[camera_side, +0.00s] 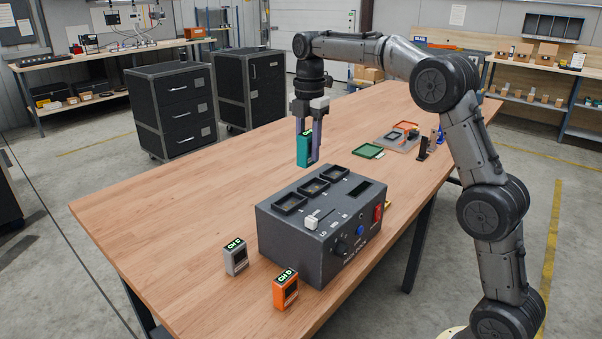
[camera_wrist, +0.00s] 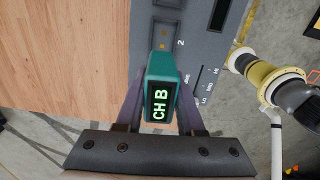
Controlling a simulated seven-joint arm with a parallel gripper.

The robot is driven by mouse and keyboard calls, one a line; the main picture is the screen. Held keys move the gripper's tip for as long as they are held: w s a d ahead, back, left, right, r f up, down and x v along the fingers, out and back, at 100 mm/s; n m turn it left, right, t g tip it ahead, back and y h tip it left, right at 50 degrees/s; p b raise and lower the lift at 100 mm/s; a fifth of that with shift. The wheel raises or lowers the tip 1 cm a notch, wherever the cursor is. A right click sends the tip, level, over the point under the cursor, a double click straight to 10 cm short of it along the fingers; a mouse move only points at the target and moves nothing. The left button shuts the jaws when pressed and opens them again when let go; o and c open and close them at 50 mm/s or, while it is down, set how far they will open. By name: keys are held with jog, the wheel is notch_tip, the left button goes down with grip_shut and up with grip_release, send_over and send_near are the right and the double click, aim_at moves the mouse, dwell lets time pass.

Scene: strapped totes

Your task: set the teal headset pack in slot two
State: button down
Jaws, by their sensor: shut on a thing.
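The teal headset pack (camera_side: 304,150) is held upright between the fingers of my gripper (camera_side: 309,149), above the table and beyond the back edge of the dark dock box. In the wrist view the teal pack (camera_wrist: 161,95) shows a "CH B" label, and my gripper (camera_wrist: 162,112) is shut on it. The dock box (camera_side: 290,235) has several slots on top. In the wrist view a slot (camera_wrist: 164,38) with a "2" beside it lies just past the pack, partly hidden by it. The pack is apart from the dock in the side view.
A grey pack (camera_side: 236,257) and an orange pack (camera_side: 286,290) stand on the table in front of the dock. A green tray (camera_side: 367,151) lies behind the dock. The table's left side is clear.

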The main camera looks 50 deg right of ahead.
jog(key=d, duration=0.1)
jog(key=d+f, duration=0.1)
jog(key=shift+d+f+m, duration=0.25)
jog(key=shift+d+m, duration=0.05)
jog(key=shift+f, duration=1.55)
jog(key=shift+f, duration=1)
jog(key=shift+f, duration=0.35)
jog(key=shift+f, duration=0.2)
dwell(0.3)
jog(key=shift+c, duration=0.2)
grip_release()
dwell(0.3)
